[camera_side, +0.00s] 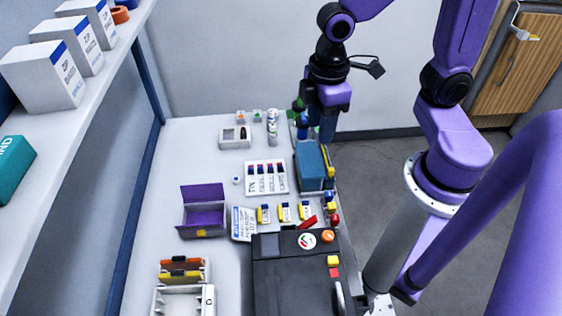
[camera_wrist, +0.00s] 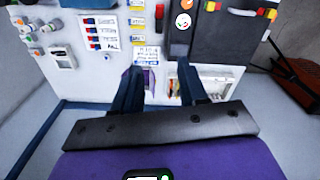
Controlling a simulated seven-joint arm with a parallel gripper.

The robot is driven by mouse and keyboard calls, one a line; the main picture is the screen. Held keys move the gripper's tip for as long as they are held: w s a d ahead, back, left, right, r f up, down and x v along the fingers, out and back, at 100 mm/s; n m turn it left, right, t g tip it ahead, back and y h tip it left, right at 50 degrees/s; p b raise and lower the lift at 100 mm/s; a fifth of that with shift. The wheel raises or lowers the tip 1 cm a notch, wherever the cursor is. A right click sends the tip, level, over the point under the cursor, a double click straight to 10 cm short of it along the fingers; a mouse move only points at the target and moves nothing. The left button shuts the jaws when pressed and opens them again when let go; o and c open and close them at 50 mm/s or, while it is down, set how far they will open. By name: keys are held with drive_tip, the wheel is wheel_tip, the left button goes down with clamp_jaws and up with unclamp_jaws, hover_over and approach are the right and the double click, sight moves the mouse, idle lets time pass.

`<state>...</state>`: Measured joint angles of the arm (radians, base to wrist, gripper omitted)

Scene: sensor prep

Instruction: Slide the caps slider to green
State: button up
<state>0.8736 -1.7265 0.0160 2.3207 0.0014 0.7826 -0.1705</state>
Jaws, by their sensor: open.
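The white slider panel (camera_side: 280,188) lies flat on the bench, with four labelled columns; the rightmost reads as caps. Its small dark blue and red slider marks sit near the far edge, too small to tell the caps knob's exact position or a green mark. The panel also shows at upper left in the wrist view (camera_wrist: 112,32). My gripper (camera_side: 315,135) is above the far right of the bench, beyond and to the right of the panel, apart from it. In the wrist view its two dark blue fingers (camera_wrist: 160,70) are spread and nothing is between them.
A blue box (camera_side: 311,166) stands right of the panel. A purple open box (camera_side: 204,219), a printed card (camera_side: 243,224) and a black machine (camera_side: 295,275) lie nearer. A white device (camera_side: 234,138) and small vials (camera_side: 272,130) are beyond. The shelf (camera_side: 120,50) overhangs at left.

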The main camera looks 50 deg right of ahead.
drive_tip(key=w+f+m, duration=0.1)
drive_tip(key=w+f, duration=0.5)
drive_tip(key=w, duration=0.4)
drive_tip(key=m, duration=0.2)
hover_over(280, 165)
wheel_tip(280, 165, down, 19)
wheel_tip(280, 165, down, 16)
drive_tip(key=shift+s+f, duration=0.1)
drive_tip(key=shift+f, duration=0.15)
clamp_jaws()
